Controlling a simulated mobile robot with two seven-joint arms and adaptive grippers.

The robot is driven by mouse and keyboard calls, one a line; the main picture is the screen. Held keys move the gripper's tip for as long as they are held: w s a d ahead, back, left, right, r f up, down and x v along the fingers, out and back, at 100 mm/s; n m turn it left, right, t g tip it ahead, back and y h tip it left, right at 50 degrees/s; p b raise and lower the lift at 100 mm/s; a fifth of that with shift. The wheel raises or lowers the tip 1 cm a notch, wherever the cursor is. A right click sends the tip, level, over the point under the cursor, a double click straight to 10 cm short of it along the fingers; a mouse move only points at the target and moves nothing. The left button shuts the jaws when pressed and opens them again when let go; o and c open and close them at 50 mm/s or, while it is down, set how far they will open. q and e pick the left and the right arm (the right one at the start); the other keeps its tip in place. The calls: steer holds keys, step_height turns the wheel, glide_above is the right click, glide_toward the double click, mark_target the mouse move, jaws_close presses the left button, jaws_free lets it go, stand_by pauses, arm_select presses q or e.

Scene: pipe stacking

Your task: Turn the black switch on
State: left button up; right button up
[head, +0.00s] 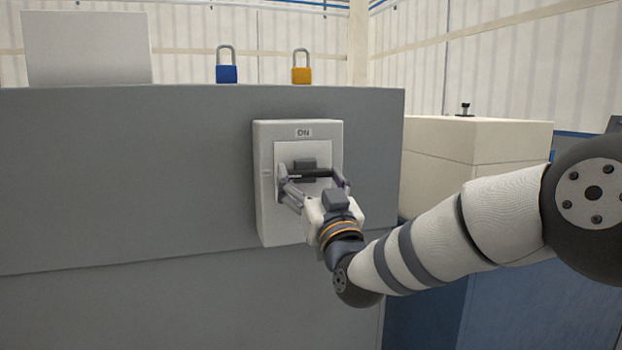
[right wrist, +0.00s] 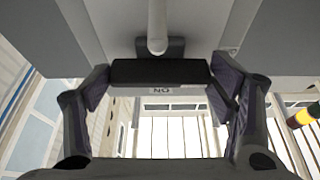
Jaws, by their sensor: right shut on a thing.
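The black switch (head: 312,173) is on a light grey switch box mounted on the front of a grey cabinet, below an "ON" label (head: 303,132). My right gripper (head: 311,178) is at the switch, with one finger at each end of its black bar. In the right wrist view the black bar (right wrist: 160,72) spans between the two fingers of my right gripper (right wrist: 160,84), which is shut on it. The "ON" label shows upside down just past the bar. My left gripper is not in view.
The switch box (head: 262,205) stands out from the grey cabinet (head: 130,180). A blue padlock (head: 227,74), a yellow padlock (head: 301,75) and a pale panel (head: 88,48) stand on the cabinet top. A beige box (head: 480,142) is to the right, behind my right arm.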

steer(key=m+h, duration=0.1)
steer(key=m, duration=0.2)
steer(key=m+h+p, duration=0.1)
steer(key=m, duration=0.1)
steer(key=shift+a+r+m+h, duration=0.1)
steer(key=shift+m+h, duration=0.3)
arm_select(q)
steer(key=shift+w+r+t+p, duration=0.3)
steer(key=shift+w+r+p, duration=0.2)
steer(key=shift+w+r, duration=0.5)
arm_select(e)
steer(key=shift+m+h, duration=1)
steer(key=shift+m, duration=0.9)
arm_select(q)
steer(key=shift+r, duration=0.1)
arm_select(e)
steer(key=o, duration=1.1)
steer(key=shift+o, duration=0.2)
steer(key=a+v, duration=0.1)
steer(key=v, duration=1.1)
steer(key=shift+d, duration=0.45)
